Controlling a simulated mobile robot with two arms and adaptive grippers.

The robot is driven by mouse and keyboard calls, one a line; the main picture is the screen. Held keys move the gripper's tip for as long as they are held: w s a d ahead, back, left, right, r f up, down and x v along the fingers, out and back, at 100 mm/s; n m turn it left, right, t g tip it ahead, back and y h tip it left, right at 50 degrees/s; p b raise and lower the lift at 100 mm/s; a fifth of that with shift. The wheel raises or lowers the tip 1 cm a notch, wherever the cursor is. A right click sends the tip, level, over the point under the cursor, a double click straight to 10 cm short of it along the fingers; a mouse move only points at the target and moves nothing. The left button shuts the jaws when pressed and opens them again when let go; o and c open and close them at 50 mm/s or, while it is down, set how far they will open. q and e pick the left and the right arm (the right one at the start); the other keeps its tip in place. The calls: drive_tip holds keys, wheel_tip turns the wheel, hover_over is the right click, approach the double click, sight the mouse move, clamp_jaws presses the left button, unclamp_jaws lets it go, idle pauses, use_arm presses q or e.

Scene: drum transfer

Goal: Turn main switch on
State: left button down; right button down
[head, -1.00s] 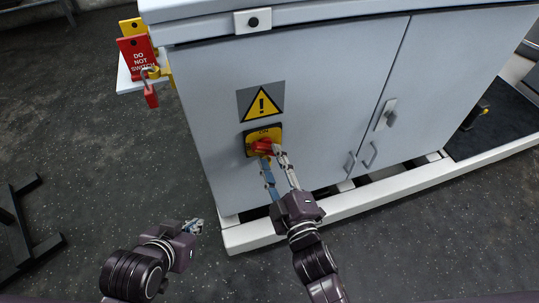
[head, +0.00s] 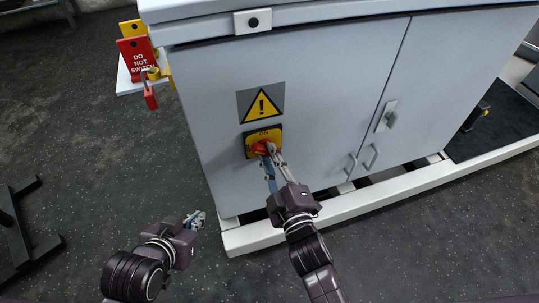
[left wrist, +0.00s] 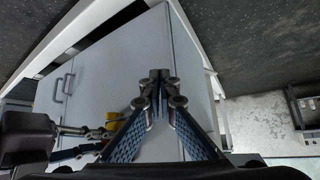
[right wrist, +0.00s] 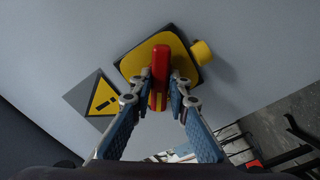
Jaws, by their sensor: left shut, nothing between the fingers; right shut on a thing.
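The main switch is a red handle (head: 260,149) on a yellow plate (head: 250,136) marked ON, on the grey cabinet's front. In the right wrist view the red handle (right wrist: 160,66) stands across the yellow plate (right wrist: 135,63), between the fingers. My right gripper (head: 271,152) is shut on the handle; its fingertips hide part of it. My left gripper (head: 197,217) is shut and empty, low in front of the cabinet to the left. Its closed fingertips show in the left wrist view (left wrist: 158,82).
The grey cabinet (head: 330,90) stands on a white base frame (head: 335,209). A warning sign (head: 261,103) is above the switch. A red DO NOT SWITCH tag (head: 138,57) and a red padlock (head: 150,96) are at the left side. The floor at left is mostly clear.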

use_arm(q)
drive_tip(key=shift+s, duration=0.1)
drive_tip(key=s+a+f+g+y+p, duration=0.1)
drive_tip(key=s+a+g+p, duration=0.15)
drive_tip(key=s, duration=0.25)
drive_tip(key=s+a+f+g+p, duration=0.1)
drive_tip(key=s+g+p, duration=0.15)
drive_tip(key=s, duration=0.35)
wheel_tip(320, 180, down, 16)
drive_tip(key=g+p, duration=0.1)
drive_tip(key=p, duration=0.2)
drive_tip(key=shift+w+d+f, duration=0.2)
drive_tip(key=shift+w, duration=0.05)
use_arm(e)
drive_tip(key=shift+m, duration=5.5)
drive_tip(key=c, duration=1.8)
unclamp_jaws()
drive_tip(key=shift+c, duration=0.2)
